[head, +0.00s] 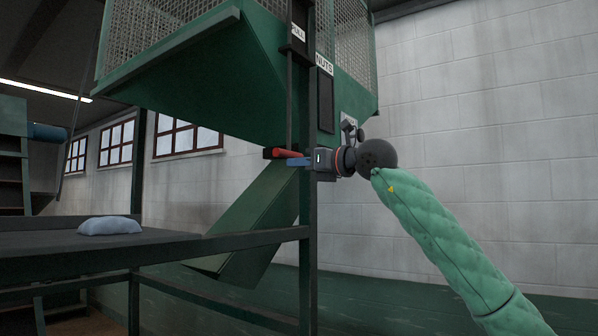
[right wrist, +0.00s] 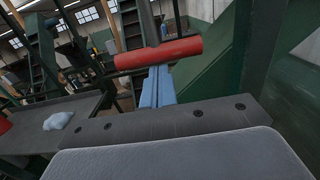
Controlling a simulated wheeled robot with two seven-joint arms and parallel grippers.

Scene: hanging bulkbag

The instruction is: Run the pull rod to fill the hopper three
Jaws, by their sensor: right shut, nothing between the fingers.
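The pull rod (head: 289,85) hangs upright on the front of the green hopper (head: 200,75), under a PULL label. Its red cross handle (head: 285,153) is at the lower end. A NUTS label (head: 324,65) is beside it. My right gripper (head: 293,162) has its blue fingers shut and empty, just below and beside the red handle. In the right wrist view the blue fingertips (right wrist: 159,70) end at the underside of the red handle (right wrist: 158,54); I cannot tell whether they touch. The rod (right wrist: 147,22) rises above it. My left gripper is not in view.
A green chute (head: 245,225) slopes down left under the hopper. A dark table (head: 170,240) at left holds a pale blue lumpy bag (head: 110,225). A dark upright post (head: 308,240) stands close to my right gripper. The wall side at right is open.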

